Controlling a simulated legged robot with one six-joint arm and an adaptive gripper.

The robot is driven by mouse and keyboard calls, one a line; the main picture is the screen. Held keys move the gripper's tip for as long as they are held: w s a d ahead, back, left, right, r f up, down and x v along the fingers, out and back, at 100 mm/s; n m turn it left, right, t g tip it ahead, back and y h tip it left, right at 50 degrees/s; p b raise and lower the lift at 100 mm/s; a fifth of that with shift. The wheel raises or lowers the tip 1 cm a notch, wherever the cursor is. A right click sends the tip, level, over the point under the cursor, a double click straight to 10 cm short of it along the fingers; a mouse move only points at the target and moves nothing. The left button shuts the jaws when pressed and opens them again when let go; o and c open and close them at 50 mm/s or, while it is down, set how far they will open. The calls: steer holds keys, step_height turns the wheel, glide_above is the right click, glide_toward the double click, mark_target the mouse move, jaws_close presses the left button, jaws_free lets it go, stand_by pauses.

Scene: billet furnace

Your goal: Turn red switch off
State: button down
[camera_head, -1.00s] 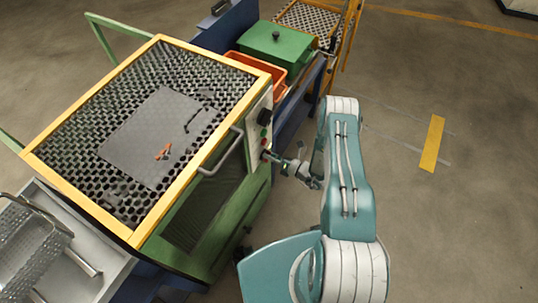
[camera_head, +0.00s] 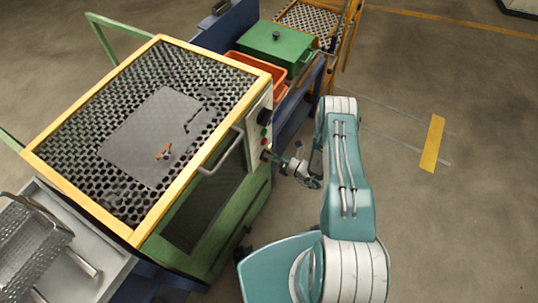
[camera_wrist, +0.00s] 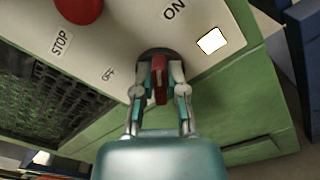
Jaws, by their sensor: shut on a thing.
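The red switch (camera_wrist: 159,80) is on the white control panel (camera_wrist: 120,35) in the wrist view, set in a dark round base. In the head view my gripper (camera_head: 271,156) is at the lower part of the panel on the furnace's right side. The switch is hidden or too small to make out there.
A red STOP button (camera_wrist: 80,8) and a lit white square (camera_wrist: 211,40) are near the switch. The furnace (camera_head: 215,225) has a grab handle (camera_head: 222,155) beside the panel. A green-lidded box (camera_head: 278,45) stands behind. Floor to the right is clear.

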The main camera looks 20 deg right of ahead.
steer(key=n, duration=0.3)
steer(key=shift+n, duration=0.4)
steer(key=n, duration=0.4)
steer(key=shift+s+a+n, duration=0.1)
steer(key=shift+a+n, duration=0.05)
steer(key=shift+n, duration=0.15)
steer(key=n, duration=0.4)
steer(key=shift+s+a, duration=0.1)
steer(key=shift+s+a+f+n, duration=0.1)
steer(key=shift+n, duration=2.3)
steer(key=c, duration=0.7)
jaws_free()
